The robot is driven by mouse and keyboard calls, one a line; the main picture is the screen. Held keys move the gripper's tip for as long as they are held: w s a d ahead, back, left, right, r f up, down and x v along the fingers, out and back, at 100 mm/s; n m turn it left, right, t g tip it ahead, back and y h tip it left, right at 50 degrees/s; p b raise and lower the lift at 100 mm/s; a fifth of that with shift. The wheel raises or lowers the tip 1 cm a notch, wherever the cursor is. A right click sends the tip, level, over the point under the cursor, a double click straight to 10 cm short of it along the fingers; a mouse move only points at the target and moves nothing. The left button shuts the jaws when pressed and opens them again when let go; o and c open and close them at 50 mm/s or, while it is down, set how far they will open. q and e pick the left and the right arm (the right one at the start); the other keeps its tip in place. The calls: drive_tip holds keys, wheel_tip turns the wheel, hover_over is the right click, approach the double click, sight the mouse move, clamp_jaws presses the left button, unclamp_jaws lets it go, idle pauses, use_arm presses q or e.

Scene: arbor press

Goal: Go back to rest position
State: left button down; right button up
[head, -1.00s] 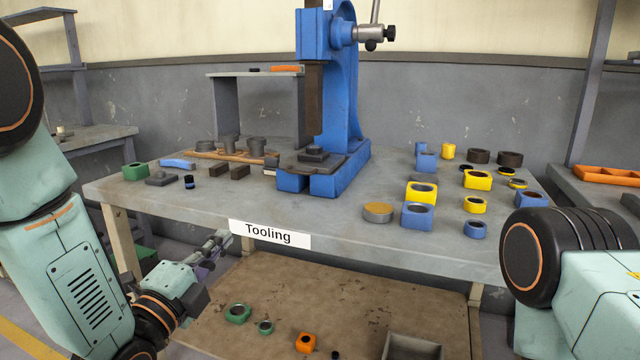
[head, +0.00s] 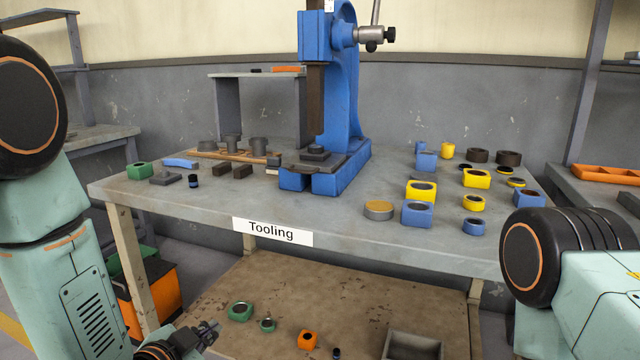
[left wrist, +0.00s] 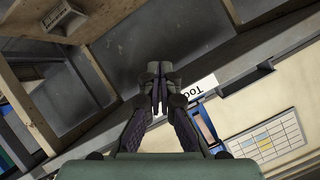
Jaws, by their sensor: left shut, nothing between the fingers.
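My left gripper (head: 207,335) shows low in the head view, near the front edge of the lower shelf and left of the green parts there. In the left wrist view my left gripper (left wrist: 160,72) has its two fingertips together with nothing between them. My left arm comes in along the left edge of the head view. My right arm shows at the right edge, but its gripper is out of view. The blue arbor press (head: 343,100) stands on the grey table (head: 330,222).
The table carries yellow and blue blocks (head: 420,191) at right and a green block (head: 139,171) at left. The lower shelf (head: 290,290) holds green and orange parts and a grey tray (head: 412,346). An orange bin (head: 160,293) stands on the floor behind my left arm.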

use_arm(q)
drive_tip(key=s+a+f+n+g+y, duration=0.2)
drive_tip(key=s+f+n+g, duration=0.45)
drive_tip(key=s+f, duration=0.6)
drive_tip(key=s+f+n+g+p, duration=0.1)
drive_tip(key=s+f+g, duration=0.2)
drive_tip(key=s, duration=0.7)
drive_tip(key=s+a+f+n+g+p, duration=0.1)
drive_tip(key=s+f+n+g, duration=0.1)
drive_tip(key=s, duration=0.9)
drive_tip(key=shift+s+f+g, duration=0.2)
drive_tip(key=shift+f+g, duration=0.45)
drive_tip(key=shift+f, duration=0.25)
